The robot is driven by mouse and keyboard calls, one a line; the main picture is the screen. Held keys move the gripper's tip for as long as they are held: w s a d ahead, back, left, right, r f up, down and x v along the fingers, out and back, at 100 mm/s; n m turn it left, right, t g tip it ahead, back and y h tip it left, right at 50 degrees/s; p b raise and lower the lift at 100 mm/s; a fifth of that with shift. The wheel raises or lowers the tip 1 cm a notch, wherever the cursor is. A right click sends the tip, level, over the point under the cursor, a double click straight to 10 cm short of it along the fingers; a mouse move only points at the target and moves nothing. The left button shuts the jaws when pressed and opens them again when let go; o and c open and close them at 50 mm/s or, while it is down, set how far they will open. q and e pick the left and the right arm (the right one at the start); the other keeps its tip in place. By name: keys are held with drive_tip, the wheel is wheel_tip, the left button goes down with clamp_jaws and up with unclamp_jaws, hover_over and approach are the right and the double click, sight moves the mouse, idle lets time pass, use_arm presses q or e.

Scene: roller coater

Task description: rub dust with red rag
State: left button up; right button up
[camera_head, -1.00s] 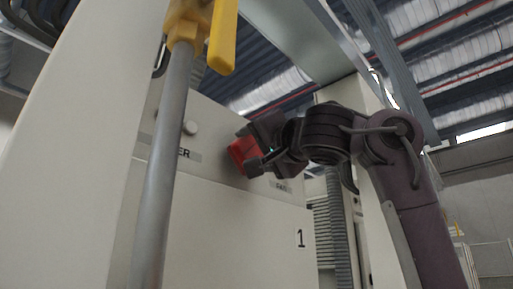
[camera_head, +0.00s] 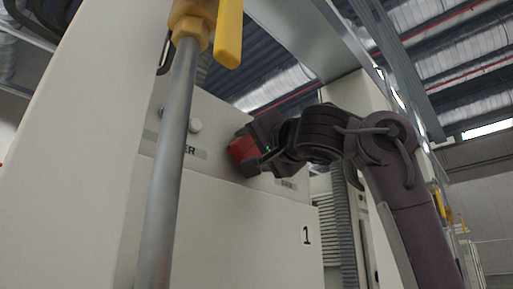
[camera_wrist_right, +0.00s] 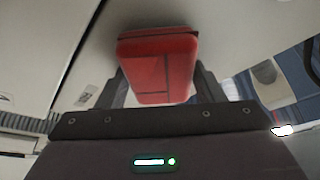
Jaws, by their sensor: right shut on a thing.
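The red rag (camera_head: 243,151) looks like a red block in the head view, held up at the pale machine panel (camera_head: 225,125). My right gripper (camera_head: 262,148) is shut on it. In the right wrist view the rag (camera_wrist_right: 160,65) sits between the two fingers (camera_wrist_right: 162,88), with its far end close to the pale panel surface; I cannot tell whether it touches. No dust can be made out on the panel. My left gripper is not in view.
A grey vertical pipe (camera_head: 170,170) with a yellow valve handle (camera_head: 228,35) stands in front of the panel on the left. A ribbed grey hose (camera_head: 343,225) hangs on the right.

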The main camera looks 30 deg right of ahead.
drive_tip(key=shift+w+a, duration=0.1)
drive_tip(key=shift+w, duration=0.15)
